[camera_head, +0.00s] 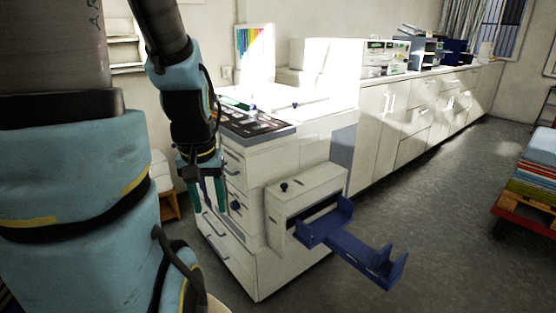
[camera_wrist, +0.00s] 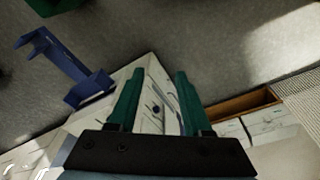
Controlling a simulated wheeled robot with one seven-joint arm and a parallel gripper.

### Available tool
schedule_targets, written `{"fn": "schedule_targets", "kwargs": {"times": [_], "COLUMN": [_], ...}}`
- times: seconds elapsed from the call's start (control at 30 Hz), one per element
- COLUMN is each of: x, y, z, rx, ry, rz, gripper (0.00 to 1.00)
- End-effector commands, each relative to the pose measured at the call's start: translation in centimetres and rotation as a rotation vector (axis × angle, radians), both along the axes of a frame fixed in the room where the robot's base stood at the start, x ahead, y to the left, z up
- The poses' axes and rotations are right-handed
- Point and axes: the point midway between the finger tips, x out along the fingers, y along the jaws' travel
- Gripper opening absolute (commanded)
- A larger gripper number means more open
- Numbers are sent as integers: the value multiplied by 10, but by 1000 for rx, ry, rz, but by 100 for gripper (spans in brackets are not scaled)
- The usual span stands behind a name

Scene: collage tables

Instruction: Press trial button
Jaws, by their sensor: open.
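My gripper (camera_head: 208,205) hangs pointing down in front of the white machine (camera_head: 318,150), its two green fingers apart with nothing between them. In the wrist view my gripper (camera_wrist: 160,76) is open, with the machine's white side behind the fingers. A dark round knob (camera_head: 284,187) sits on top of the machine's white front box (camera_head: 320,184). A second dark blue knob (camera_head: 237,205) is on the side face, just right of the fingers. A dark control panel (camera_head: 255,122) lies on the machine's top. No label is readable, so I cannot tell which is the trial button.
A blue tray (camera_head: 350,245) juts out from the front box over the floor; it also shows in the wrist view (camera_wrist: 62,62). A long white counter (camera_head: 430,105) runs behind. A red cart (camera_head: 535,205) with stacked sheets stands right. The grey floor between is clear.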

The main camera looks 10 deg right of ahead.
Motion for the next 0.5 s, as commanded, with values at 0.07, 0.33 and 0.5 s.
{"fn": "schedule_targets", "kwargs": {"times": [0.07, 0.33, 0.5], "x": [0, 0, 0], "y": [0, 0, 0], "z": [0, 0, 0], "rx": [0, 0, 0], "ry": [0, 0, 0], "rz": [0, 0, 0], "gripper": [40, 10, 0]}}
